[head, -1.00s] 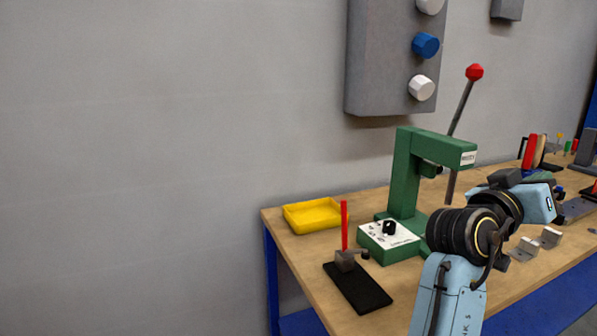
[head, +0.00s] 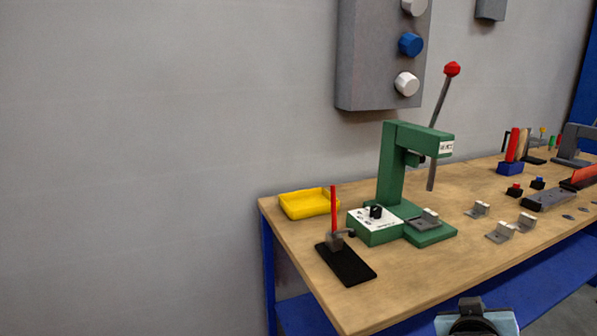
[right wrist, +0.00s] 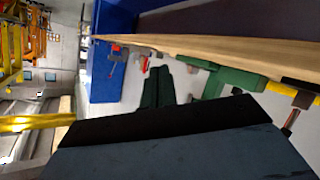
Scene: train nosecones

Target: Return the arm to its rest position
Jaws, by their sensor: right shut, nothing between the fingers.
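My right arm (head: 476,320) shows only as a small piece at the bottom edge of the head view, below the bench's front edge; its gripper is hidden there. In the right wrist view the dark fingers of my right gripper (right wrist: 162,72) are together, with nothing held, apart from the bench. My left gripper is in neither view.
A wooden bench (head: 400,302) carries a green press (head: 392,165), a yellow tray (head: 308,204), a black stand with a red lever (head: 345,264) and several small metal parts. A grey control box (head: 370,55) hangs on the wall.

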